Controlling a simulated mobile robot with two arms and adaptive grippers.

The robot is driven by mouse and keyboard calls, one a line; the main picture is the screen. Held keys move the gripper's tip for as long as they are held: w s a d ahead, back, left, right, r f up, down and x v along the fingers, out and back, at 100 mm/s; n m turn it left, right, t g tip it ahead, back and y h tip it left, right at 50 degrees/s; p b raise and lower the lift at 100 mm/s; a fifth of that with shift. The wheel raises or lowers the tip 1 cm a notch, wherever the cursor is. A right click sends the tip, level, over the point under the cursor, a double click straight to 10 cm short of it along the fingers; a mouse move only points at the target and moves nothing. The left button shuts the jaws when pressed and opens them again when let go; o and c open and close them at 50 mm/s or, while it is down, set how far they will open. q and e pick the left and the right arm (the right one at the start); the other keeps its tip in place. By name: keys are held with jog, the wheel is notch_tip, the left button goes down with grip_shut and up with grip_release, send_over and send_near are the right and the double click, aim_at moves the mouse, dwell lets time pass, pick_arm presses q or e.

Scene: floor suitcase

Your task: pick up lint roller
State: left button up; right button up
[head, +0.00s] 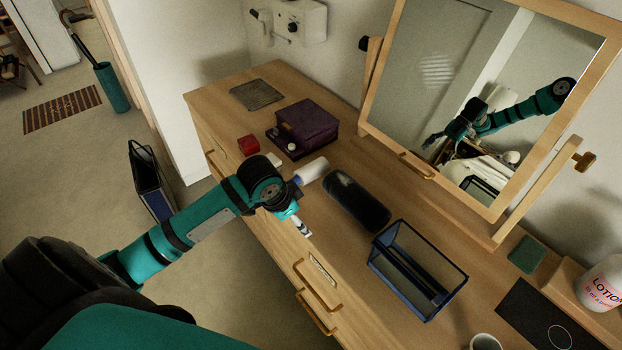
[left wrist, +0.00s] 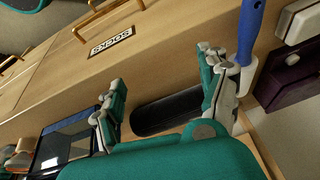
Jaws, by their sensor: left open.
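The lint roller (head: 312,170) lies on the wooden dresser top, with its white roll showing just beyond my left wrist in the head view. In the left wrist view its blue handle (left wrist: 249,32) shows at the upper right, beside the right-hand finger and outside the gap between the fingers. My left gripper (left wrist: 162,98) is open, with nothing seen between its fingers. In the head view the left gripper (head: 296,220) is over the dresser's front edge, partly hidden by my wrist. My right gripper is not in view.
A long black case (head: 357,202) lies right of the roller, with a blue-edged glass box (head: 375,262) beyond it. A purple box (head: 310,127), a red box (head: 248,145) and a small white item (head: 274,160) are further left. A mirror (head: 440,70) stands behind.

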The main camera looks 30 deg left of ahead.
pick_arm(q)
jog(key=w+a+r, duration=0.3)
jog(key=w+a, duration=0.1)
send_near(294, 179)
jog(key=shift+n+t+y, duration=0.3)
jog(key=p+x, duration=0.3)
jog(key=x, duration=0.1)
jog(key=shift+s+d+f, duration=0.1)
jog(key=shift+d, duration=0.1)
jog(key=shift+f+p, duration=0.3)
jog(key=shift+f, duration=0.25)
jog(key=p+x, duration=0.1)
jog(key=x, duration=0.2)
jog(key=shift+s+f, duration=0.1)
jog(key=shift+f, duration=0.2)
jog(key=shift+w+f, duration=0.2)
jog(key=shift+f, duration=0.3)
jog(key=c, duration=0.6)
jog(key=shift+r, duration=0.1)
grip_shut()
notch_tip(294, 179, up, 10)
jog(key=b, duration=0.2)
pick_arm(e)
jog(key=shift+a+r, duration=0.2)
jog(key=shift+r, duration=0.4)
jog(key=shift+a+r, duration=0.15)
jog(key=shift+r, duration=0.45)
